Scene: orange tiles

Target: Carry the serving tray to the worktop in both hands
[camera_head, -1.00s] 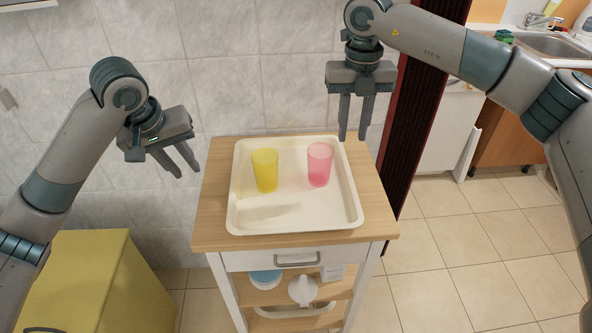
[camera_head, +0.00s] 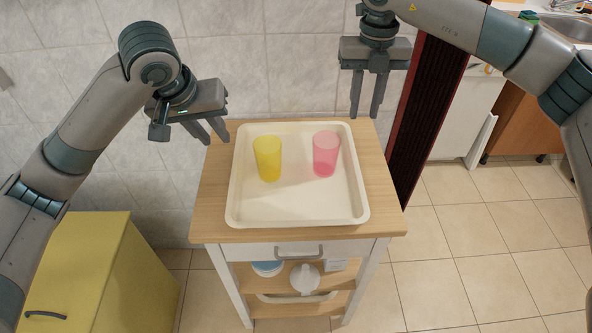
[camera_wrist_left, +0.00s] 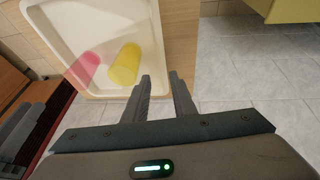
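The cream serving tray (camera_head: 290,207) lies flat on a small wooden-topped trolley. A yellow cup (camera_head: 268,160) and a pink cup (camera_head: 326,154) stand upright in it. My left gripper (camera_head: 217,136) is open and empty, above the trolley's back left corner, apart from the tray. In the left wrist view, its fingers (camera_wrist_left: 165,98) are spread near the tray rim (camera_wrist_left: 153,60), close to the yellow cup (camera_wrist_left: 124,65). My right gripper (camera_head: 366,112) is open and empty, pointing down beyond the tray's back right corner.
The trolley top (camera_head: 210,215) has narrow bare wood around the tray. A yellow cabinet (camera_head: 90,265) stands at the lower left. A tiled wall (camera_head: 270,60) is close behind. A dark red panel (camera_head: 430,110) stands to the right, with free tiled floor (camera_head: 480,250) beside it.

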